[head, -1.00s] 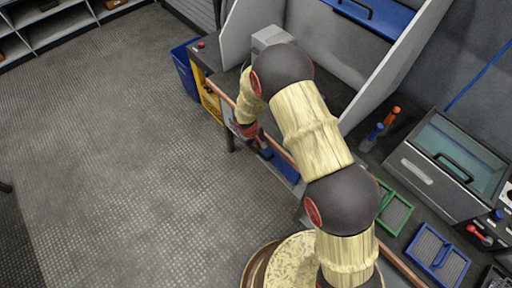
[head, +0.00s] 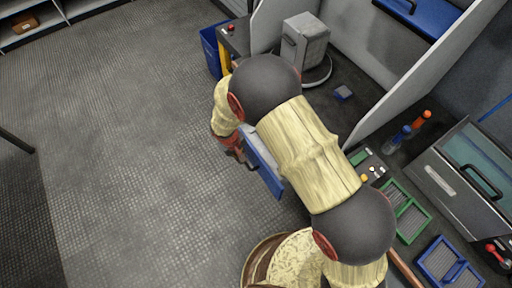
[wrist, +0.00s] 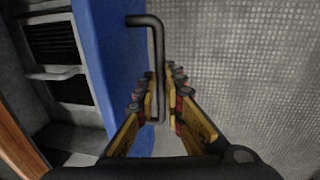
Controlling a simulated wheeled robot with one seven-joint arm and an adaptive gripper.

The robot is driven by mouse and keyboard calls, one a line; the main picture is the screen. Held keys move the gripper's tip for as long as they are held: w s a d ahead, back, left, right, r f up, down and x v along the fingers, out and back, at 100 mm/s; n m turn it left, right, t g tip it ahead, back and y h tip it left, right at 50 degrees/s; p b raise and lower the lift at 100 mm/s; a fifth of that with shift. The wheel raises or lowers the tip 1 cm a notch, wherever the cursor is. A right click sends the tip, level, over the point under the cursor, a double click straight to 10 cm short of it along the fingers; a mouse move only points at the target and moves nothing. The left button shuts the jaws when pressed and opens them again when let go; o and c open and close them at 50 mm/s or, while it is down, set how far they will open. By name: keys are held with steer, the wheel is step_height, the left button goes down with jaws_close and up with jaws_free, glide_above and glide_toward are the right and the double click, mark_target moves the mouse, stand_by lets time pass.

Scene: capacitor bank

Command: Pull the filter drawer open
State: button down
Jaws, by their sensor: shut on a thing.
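The filter drawer's blue front (head: 263,163) stands out from the bench in the head view, with a strip of its pale inside showing behind it. In the wrist view the blue front (wrist: 108,60) runs down the left of the middle, and the dark bar handle (wrist: 158,50) stands off it. My gripper (wrist: 160,85) is shut on the handle, with its yellow-sided fingers on either side of the bar. In the head view my gripper (head: 232,145) is at the drawer's front, partly hidden by my arm. Dark slotted filters (wrist: 55,55) show inside the open drawer.
A grey machine (head: 303,45) stands on the bench behind my arm. Green-framed filters (head: 407,212) and a blue-framed filter (head: 445,262) lie on the bench to the right. A blue bin (head: 210,48) stands at the bench's far end. The floor (head: 120,140) left of the drawer is clear.

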steer(key=s+a, duration=0.5)
steer(key=a, duration=0.1)
steer(key=shift+a, duration=0.35)
steer(key=c, duration=2.2)
jaws_free()
steer(key=shift+o, duration=0.2)
steer(key=shift+s, duration=0.1)
step_height(320, 180, up, 12)
steer(key=s+a, duration=0.1)
steer(key=shift+s+a, duration=0.2)
steer(key=shift+a, duration=0.15)
